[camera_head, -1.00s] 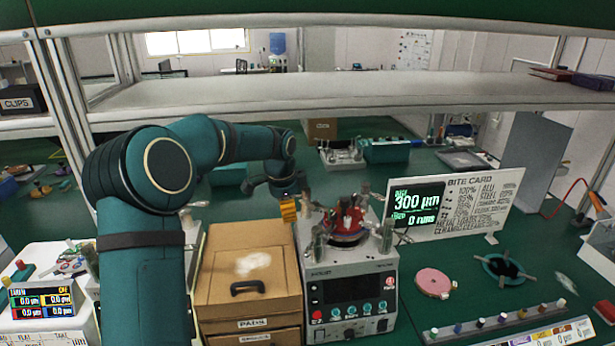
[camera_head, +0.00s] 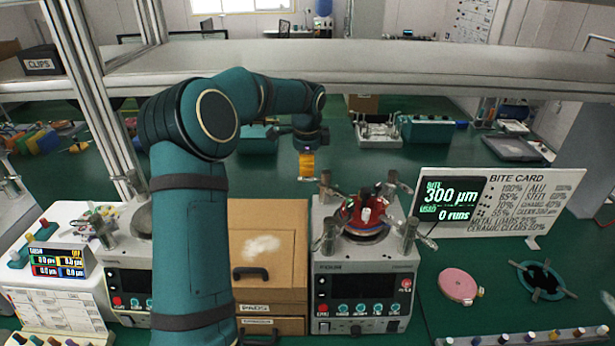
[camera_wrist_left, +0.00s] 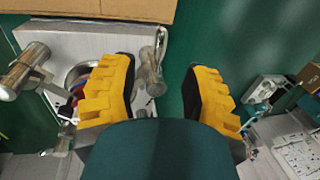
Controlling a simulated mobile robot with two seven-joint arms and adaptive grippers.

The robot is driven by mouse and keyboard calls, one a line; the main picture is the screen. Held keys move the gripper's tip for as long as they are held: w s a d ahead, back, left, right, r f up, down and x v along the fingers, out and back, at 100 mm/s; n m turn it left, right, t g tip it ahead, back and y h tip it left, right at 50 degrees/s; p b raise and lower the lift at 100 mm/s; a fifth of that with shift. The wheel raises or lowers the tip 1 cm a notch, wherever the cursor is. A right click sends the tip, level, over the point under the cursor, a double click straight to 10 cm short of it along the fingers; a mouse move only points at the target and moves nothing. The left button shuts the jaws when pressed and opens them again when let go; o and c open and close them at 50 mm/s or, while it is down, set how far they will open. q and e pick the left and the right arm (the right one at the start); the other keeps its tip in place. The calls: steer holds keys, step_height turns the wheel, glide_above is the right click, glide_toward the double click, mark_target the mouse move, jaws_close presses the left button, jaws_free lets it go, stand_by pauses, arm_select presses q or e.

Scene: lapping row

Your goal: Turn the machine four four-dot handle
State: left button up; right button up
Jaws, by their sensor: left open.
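A grey machine (camera_head: 366,262) with a round red-centred plate (camera_head: 366,212) on top stands right of centre in the head view. Metal handles stand at its corners: rear left (camera_head: 327,186), front left (camera_head: 329,236), rear right (camera_head: 392,180) and front right (camera_head: 409,231). Dot marks are too small to read. My left gripper (camera_head: 307,164) has yellow fingers and is just behind and left of the rear-left handle. In the left wrist view the open fingers (camera_wrist_left: 163,92) have a metal handle (camera_wrist_left: 153,68) showing between them, nearer the left finger; contact cannot be told. My right gripper is not seen.
A cardboard drawer box (camera_head: 268,240) stands left of the machine. Another similar machine (camera_head: 128,275) is partly behind my left arm. A bite card (camera_head: 500,205) stands at right, with a pink disc (camera_head: 458,286) before it. A shelf (camera_head: 300,70) crosses above.

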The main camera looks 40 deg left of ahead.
mark_target(314, 179)
arm_select(q)
steer(key=shift+w+a+f, duration=0.1)
steer(key=shift+w+f, duration=0.05)
steer(key=shift+f, duration=0.75)
steer(key=shift+w+a+f, duration=0.1)
steer(key=shift+f, duration=0.85)
steer(key=shift+w+a+f, duration=0.1)
steer(key=shift+w+f, duration=0.05)
steer(key=shift+f, duration=0.75)
steer(key=shift+o, duration=0.2)
jaws_close()
